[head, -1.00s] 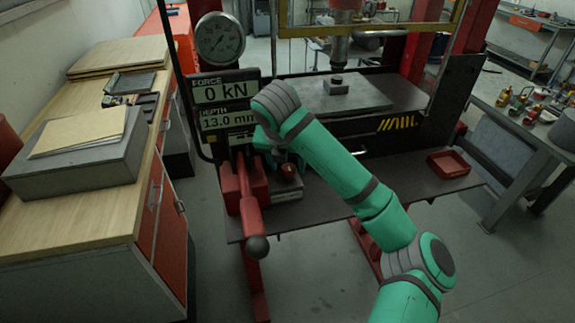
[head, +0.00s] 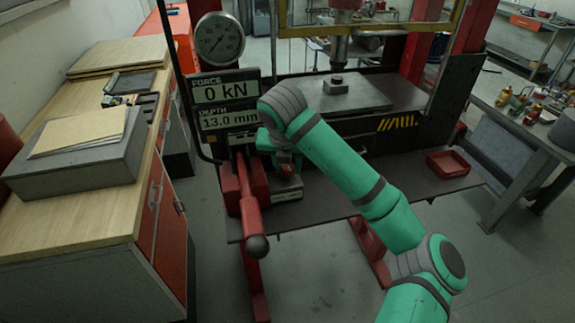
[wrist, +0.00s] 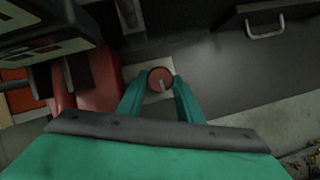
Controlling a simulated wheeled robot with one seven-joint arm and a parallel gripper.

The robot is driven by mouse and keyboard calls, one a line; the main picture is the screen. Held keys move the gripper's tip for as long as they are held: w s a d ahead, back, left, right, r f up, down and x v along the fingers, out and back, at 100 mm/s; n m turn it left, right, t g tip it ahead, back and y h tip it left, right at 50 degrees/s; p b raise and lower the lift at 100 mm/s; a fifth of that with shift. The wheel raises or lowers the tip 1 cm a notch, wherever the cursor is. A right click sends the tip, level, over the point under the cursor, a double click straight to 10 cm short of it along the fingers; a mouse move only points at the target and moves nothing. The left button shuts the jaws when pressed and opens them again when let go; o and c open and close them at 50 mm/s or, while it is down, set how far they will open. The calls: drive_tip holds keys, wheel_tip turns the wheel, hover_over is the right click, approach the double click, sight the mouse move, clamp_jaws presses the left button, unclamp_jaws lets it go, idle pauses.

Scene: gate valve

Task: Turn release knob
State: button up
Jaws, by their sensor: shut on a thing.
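The release knob (wrist: 160,80) is a round red knob with a pale mark on its face. In the wrist view it sits between the tips of my two green fingers. My gripper (wrist: 161,88) is shut on it. In the head view the red knob (head: 288,169) shows only in part beneath my gripper (head: 284,160), on a small light-grey block (head: 288,190) on the press's shelf. My wrist and fingers hide much of it there.
A red pump lever (head: 251,212) with a black ball end stands just left of the knob. The display (head: 227,103) reads 0 kN and 13.0 mm, with a round gauge (head: 220,38) above. A red tray (head: 448,163) lies on the shelf at right.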

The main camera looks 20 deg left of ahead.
drive_tip(key=n, duration=0.1)
drive_tip(key=n+y, duration=0.1)
drive_tip(key=n, duration=0.2)
drive_tip(key=shift+w+d+y, duration=0.15)
drive_tip(key=shift+d+y, duration=0.1)
drive_tip(key=shift+y, duration=0.05)
drive_tip(key=n, duration=0.2)
drive_tip(key=n+g+y, duration=0.1)
drive_tip(key=n, duration=0.1)
drive_tip(key=shift+w+d+n+g, duration=0.1)
drive_tip(key=shift+w+n+g, duration=0.05)
drive_tip(key=shift+n+g, duration=0.2)
drive_tip(key=n+g, duration=0.1)
drive_tip(key=n, duration=0.2)
drive_tip(key=shift+w+n+y, duration=0.15)
drive_tip(key=shift+n+y, duration=0.2)
drive_tip(key=shift+y, duration=0.05)
drive_tip(key=n+g, duration=0.2)
drive_tip(key=n, duration=0.2)
drive_tip(key=shift+w, duration=0.1)
drive_tip(key=shift+n, duration=0.3)
drive_tip(key=o, duration=1)
drive_tip(key=shift+o, duration=0.2)
drive_tip(key=v, duration=1)
drive_tip(key=shift+d+r, duration=0.2)
drive_tip(key=shift+r, duration=0.15)
